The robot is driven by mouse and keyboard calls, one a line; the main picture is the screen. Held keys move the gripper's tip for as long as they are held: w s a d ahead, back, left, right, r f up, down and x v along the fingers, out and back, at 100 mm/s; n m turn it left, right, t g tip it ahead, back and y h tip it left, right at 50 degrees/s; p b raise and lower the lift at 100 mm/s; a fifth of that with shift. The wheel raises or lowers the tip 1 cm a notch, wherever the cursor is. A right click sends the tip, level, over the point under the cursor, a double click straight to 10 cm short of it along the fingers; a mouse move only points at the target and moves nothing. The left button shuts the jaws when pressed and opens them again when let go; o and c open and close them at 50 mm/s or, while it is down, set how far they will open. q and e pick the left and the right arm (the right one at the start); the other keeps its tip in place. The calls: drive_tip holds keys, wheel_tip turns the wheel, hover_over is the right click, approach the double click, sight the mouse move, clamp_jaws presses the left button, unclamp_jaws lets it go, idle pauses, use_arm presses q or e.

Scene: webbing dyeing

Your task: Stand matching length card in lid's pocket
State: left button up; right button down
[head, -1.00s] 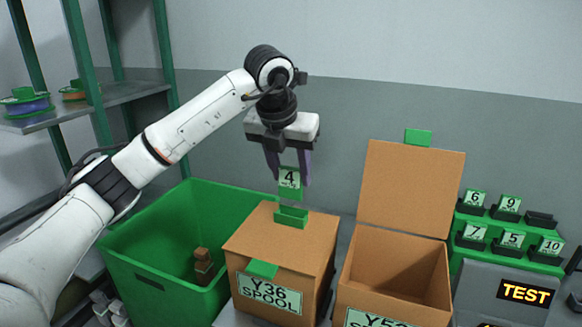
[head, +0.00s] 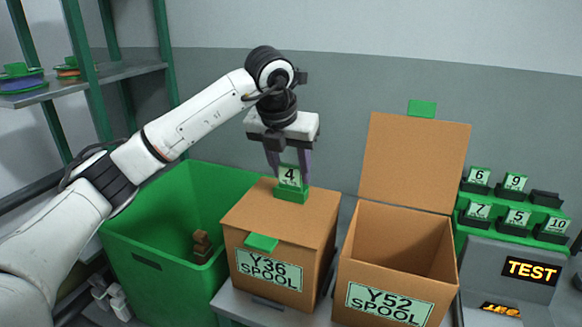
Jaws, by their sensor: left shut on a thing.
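My left gripper (head: 288,166) is shut on a green-edged card marked 4 (head: 289,176). The card is upright, and its lower edge meets the green pocket (head: 291,195) on the closed lid of the Y36 SPOOL box (head: 268,268). I cannot tell how deep the card sits in the pocket. The Y52 SPOOL box (head: 389,303) stands to the right with its lid (head: 414,160) raised and a green piece (head: 422,108) on the lid's top edge. My right gripper is not in view.
Cards 6, 9, 7, 5 and 10 stand in a green stepped rack (head: 510,240) at the right, with one holder empty. A TEST panel (head: 530,270) is below it. A green bin (head: 150,285) holding brown pieces stands left of the boxes. Spools lie on a shelf (head: 100,77).

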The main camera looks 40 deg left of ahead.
use_arm(q)
drive_tip(key=o, duration=1.1)
drive_tip(key=shift+r, duration=0.15)
drive_tip(key=v, duration=1)
